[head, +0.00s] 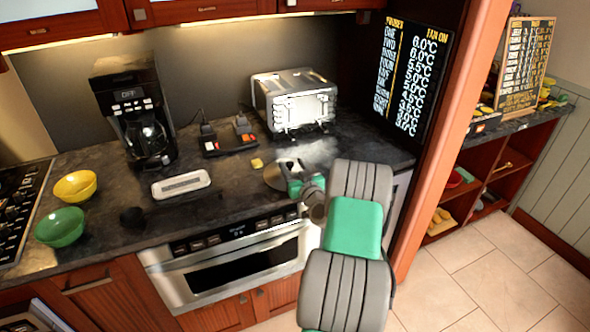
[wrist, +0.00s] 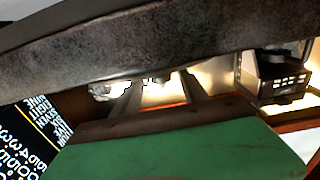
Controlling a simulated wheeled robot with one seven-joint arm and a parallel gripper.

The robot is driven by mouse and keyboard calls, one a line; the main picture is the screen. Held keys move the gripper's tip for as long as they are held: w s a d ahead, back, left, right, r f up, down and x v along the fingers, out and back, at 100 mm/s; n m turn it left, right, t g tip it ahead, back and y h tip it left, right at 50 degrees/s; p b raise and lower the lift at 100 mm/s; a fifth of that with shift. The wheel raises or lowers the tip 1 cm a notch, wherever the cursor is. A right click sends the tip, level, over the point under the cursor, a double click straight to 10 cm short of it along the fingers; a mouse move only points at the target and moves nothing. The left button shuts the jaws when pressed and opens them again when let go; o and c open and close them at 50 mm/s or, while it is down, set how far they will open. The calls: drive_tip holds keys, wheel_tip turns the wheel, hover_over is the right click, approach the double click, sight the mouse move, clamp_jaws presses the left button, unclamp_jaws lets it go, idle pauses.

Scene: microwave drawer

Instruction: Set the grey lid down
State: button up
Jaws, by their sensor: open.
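The grey lid (head: 274,179) shows in the head view as a flat round disc on the dark countertop, in front of the toaster. My gripper (head: 287,166) is at the lid, and my wrist covers the disc's right part. Whether the fingers touch the lid cannot be told. In the wrist view my gripper (wrist: 160,84) shows two fingers spread apart with nothing seen between them. The lid cannot be made out for certain in that view, where the dark countertop (wrist: 220,30) fills the upper part.
A silver toaster (head: 294,98) stands behind the lid. A coffee maker (head: 137,112), a white dish (head: 181,185), a yellow bowl (head: 75,186) and a green bowl (head: 60,227) are to the left. A small yellow block (head: 257,163) lies close by. A microwave drawer (head: 232,262) is below.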

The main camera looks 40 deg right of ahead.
drive_tip(key=shift+c, duration=0.3)
clamp_jaws()
idle(0.4)
